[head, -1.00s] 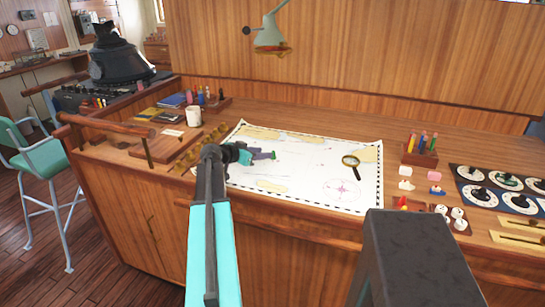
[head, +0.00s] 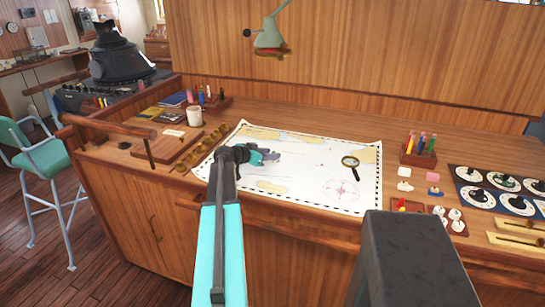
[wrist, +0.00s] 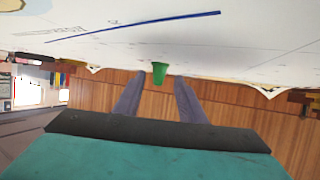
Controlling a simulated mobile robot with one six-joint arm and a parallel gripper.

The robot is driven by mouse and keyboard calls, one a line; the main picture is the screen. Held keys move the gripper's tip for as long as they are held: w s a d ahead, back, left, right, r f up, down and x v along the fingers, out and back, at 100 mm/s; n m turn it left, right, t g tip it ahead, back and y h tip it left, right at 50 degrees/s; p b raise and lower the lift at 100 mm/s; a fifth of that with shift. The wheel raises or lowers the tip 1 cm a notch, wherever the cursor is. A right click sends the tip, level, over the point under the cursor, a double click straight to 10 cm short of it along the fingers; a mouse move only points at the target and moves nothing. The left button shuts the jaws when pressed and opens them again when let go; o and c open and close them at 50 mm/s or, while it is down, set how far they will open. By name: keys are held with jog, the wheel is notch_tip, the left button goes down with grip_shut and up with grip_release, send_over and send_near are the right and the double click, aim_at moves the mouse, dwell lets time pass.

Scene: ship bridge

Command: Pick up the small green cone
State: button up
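The small green cone (wrist: 160,72) shows in the wrist view, against the white chart (wrist: 240,50), which appears at the top of that tilted-over view. My gripper (wrist: 159,80) is open, with its two grey-purple fingers apart. The cone appears between the fingertips and a little beyond them; I see no contact. In the head view my gripper (head: 274,156) is low over the left part of the chart (head: 300,195). I cannot make out the cone in the head view; the gripper probably covers it.
A magnifying glass (head: 350,161) lies on the chart's right side. A pencil holder (head: 418,154), small blocks and dial panels (head: 500,188) stand to the right. A white mug (head: 194,116) and a wooden rail (head: 115,126) are at left. A lamp (head: 270,38) hangs above.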

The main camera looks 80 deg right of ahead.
jog(key=shift+p+x, duration=0.3)
jog(key=shift+x, duration=0.9)
grip_shut()
